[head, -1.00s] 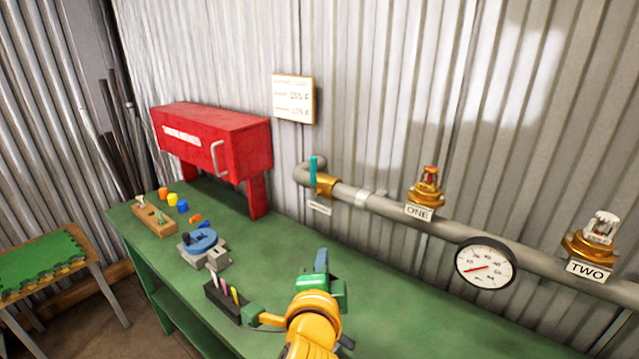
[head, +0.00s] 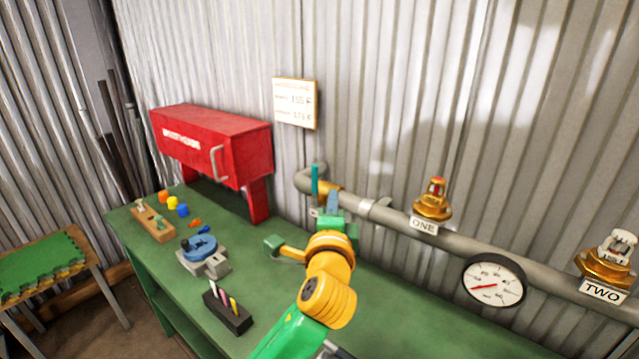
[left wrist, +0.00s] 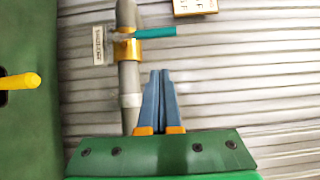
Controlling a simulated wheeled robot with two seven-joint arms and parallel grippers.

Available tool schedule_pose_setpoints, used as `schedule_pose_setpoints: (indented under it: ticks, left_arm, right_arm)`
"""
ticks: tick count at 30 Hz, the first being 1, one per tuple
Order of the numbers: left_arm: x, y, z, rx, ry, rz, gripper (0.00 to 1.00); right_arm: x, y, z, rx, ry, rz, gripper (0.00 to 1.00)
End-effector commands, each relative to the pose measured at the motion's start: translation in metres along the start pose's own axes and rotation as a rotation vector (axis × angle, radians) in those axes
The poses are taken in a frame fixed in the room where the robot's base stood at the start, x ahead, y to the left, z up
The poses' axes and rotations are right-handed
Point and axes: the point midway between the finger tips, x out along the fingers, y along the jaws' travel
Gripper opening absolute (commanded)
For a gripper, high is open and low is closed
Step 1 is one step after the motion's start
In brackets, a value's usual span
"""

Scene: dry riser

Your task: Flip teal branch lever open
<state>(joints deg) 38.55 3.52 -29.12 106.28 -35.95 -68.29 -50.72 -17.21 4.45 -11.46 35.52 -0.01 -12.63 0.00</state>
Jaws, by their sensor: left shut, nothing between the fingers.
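The teal lever (head: 315,182) stands upright on a brass valve (head: 328,187) at the left end of the grey pipe. In the left wrist view the teal lever (left wrist: 155,32) sticks out sideways from the brass valve (left wrist: 127,50), across the pipe. My left gripper (head: 332,200) is just in front of the pipe, a little right of the lever and overlapping the valve in the picture. In the left wrist view its blue fingers (left wrist: 160,75) are together and empty, apart from the lever. My right gripper is not in view.
The pipe (head: 455,242) carries sprinkler heads (head: 433,200) and a gauge (head: 493,281). A red box (head: 212,146) stands on the green bench (head: 270,300), with a blue vise (head: 201,250) and a marker holder (head: 228,311) nearby. A sign (head: 296,103) hangs above.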

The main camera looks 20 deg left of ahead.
Motion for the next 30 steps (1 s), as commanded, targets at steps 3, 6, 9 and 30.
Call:
schedule_pose_setpoints:
  ticks: [3,6,9,30]
  left_arm:
    - [0.025,-0.002,0.001,0.002,-0.002,0.002,0.00]
    - [0.038,-0.003,0.013,0.002,-0.003,0.001,0.00]
    - [0.047,-0.002,0.022,0.001,-0.002,0.001,0.00]
    - [0.061,-0.003,0.025,-0.033,0.001,0.022,0.00]
  right_arm:
    - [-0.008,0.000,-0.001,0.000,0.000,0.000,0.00]
    - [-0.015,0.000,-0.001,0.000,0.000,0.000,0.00]
    - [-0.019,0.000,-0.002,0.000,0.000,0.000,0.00]
    - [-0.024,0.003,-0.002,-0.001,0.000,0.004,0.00]
